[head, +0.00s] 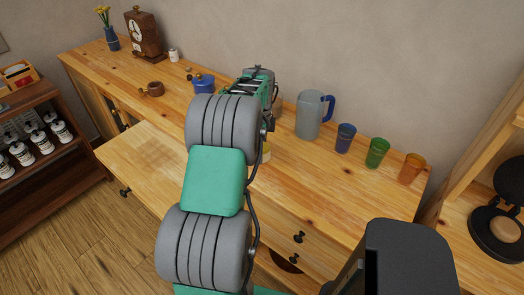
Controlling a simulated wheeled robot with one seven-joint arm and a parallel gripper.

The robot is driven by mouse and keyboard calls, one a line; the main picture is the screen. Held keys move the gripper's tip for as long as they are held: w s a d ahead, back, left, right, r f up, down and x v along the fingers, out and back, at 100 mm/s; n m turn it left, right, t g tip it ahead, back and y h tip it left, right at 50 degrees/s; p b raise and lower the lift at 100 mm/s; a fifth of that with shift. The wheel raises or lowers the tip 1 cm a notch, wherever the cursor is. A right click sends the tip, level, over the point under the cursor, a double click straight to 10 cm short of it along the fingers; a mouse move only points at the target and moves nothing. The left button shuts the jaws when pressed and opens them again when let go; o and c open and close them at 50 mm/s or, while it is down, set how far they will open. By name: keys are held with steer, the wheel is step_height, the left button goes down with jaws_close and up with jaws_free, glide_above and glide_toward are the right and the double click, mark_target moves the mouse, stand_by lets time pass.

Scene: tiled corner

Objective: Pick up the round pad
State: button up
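I cannot make out for certain which thing is the round pad. A flat, round tan piece (505,230) lies in an open black round holder (484,242) at the right edge of the head view. My arm reaches over the wooden cabinet, and its end, my gripper (262,76), is near the back of the top, far from that tan piece. The arm links hide much of the cabinet's middle. The fingertips are not clear, so I cannot tell whether the gripper is open or holds something.
On the cabinet top (330,180) stand a grey jug (309,116), blue (345,138), green (377,153) and orange (411,168) cups, a blue pot (204,85), a small brown item (152,89) and a clock (144,34).

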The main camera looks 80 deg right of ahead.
steer(key=c, duration=1.6)
steer(key=shift+r, duration=0.65)
steer(key=s+a+r+b, duration=0.1)
steer(key=a+r, duration=0.3)
steer(key=s+a+r+b, duration=0.1)
steer(key=a+r, duration=0.3)
steer(key=a, duration=0.1)
steer(key=s+a+r+b, duration=0.1)
steer(key=a+r, duration=0.2)
steer(key=a, duration=0.1)
steer(key=shift+s+a+r, duration=0.1)
steer(key=shift+a+r, duration=0.25)
steer(key=shift+r, duration=0.05)
